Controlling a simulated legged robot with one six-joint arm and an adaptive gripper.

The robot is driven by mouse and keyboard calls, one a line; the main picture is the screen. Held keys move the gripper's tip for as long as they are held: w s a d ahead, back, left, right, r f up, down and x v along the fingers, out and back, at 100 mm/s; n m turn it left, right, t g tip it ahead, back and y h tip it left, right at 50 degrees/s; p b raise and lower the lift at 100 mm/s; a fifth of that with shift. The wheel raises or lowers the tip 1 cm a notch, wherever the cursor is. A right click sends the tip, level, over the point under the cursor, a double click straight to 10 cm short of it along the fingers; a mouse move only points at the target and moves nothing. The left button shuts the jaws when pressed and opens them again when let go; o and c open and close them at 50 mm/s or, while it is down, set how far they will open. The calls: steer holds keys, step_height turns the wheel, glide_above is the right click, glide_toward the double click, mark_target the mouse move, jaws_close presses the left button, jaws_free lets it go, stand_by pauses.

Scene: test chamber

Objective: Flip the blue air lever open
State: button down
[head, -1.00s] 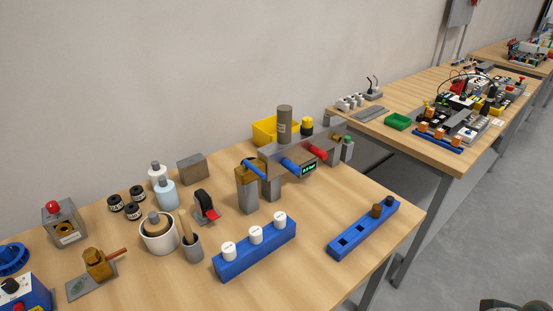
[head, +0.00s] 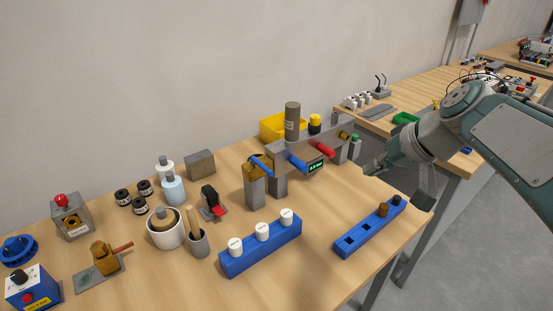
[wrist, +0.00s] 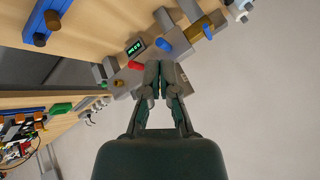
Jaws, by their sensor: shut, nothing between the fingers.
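A grey pneumatic manifold (head: 285,153) stands on legs on the near bench. Another blue lever (head: 261,166) lies across a brass valve at the manifold's left end.
A blue rack (head: 368,232) and a second blue rack with white caps (head: 262,246) stand in front of the manifold. A yellow bin (head: 280,127) is behind it. A mortar (head: 167,228) and other items fill the left. Bare bench lies between the racks.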

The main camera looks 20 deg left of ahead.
steer(key=w+a+n+g+y, duration=0.3)
steer(key=w+a, duration=0.5)
steer(key=a, duration=0.6)
steer(key=shift+w+f+n+y, duration=0.15)
steer(key=shift+f+n+y, duration=0.05)
steer(key=shift+n+y, duration=0.2)
steer(key=shift+a, duration=0.1)
glide_above(262, 168)
steer(key=w+d, duration=0.3)
step_height(262, 168, down, 6)
steer(key=shift+s+a+f, duration=0.1)
steer(key=shift+s+f, duration=0.3)
steer(key=shift+f, duration=0.45)
steer(key=shift+s+a+f, duration=0.1)
steer(key=shift+s+f, duration=0.3)
steer(key=shift+f, duration=0.4)
